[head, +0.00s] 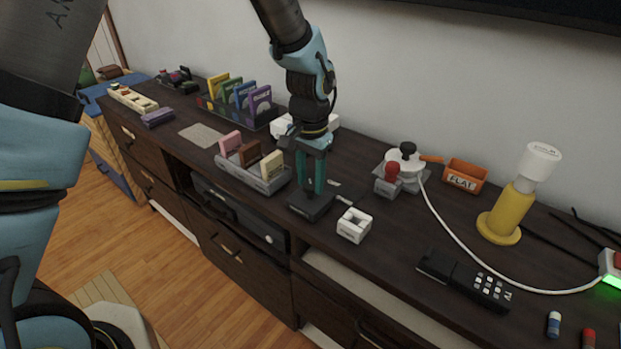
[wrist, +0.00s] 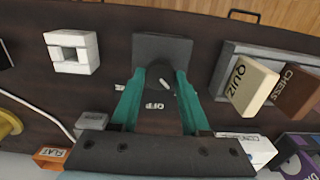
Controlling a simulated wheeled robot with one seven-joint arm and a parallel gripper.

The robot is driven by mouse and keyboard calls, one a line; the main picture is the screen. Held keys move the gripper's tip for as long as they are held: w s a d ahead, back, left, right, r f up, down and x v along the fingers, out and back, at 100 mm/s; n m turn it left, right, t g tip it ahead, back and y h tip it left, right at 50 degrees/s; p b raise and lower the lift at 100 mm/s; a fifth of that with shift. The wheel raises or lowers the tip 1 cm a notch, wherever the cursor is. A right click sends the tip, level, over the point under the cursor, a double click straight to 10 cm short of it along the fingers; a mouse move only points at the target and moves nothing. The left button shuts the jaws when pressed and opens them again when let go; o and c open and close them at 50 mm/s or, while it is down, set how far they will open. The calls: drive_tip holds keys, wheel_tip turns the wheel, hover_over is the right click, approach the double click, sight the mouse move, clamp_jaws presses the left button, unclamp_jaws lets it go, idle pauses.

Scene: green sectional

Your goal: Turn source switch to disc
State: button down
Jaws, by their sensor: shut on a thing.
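The source switch (head: 312,208) is a dark square block on the dark cabinet top, under my gripper (head: 311,190). In the wrist view the switch block (wrist: 162,47) is at the top centre, with a dark rounded knob carrying a white pointer mark. My gripper (wrist: 160,82) points down with its teal fingers on both sides of the knob, shut on it. An "OFF" label (wrist: 154,106) lies on the top between the fingers. A small label (wrist: 119,87) at the left is partly hidden by a finger. I cannot read a disc label.
A white block (head: 354,225) stands right of the switch. A grey tray (head: 266,183) of cartridges stands left. Behind right are a white round device (head: 405,165) and an orange FLAT bin (head: 465,177).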

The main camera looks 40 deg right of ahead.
sight(310, 184)
drive_tip(key=shift+c, duration=1.9)
unclamp_jaws()
wheel_tip(310, 184, up, 11)
drive_tip(key=b, duration=0.1)
drive_tip(key=shift+f, duration=0.1)
drive_tip(key=w+a+r+n+p, duration=0.1)
drive_tip(key=w+a+n, duration=0.2)
drive_tip(key=w+a, duration=0.55)
drive_tip(key=w+a+n, duration=0.3)
drive_tip(key=a+n, duration=0.1)
drive_tip(key=a, duration=0.9)
drive_tip(key=s+a+n+t+p, duration=0.1)
drive_tip(key=a+n, duration=0.5)
drive_tip(key=a, duration=1.3)
drive_tip(key=shift+s+a+f+n+t, duration=0.15)
drive_tip(key=shift+s+a+n+t, duration=0.2)
drive_tip(key=shift+s, duration=0.5)
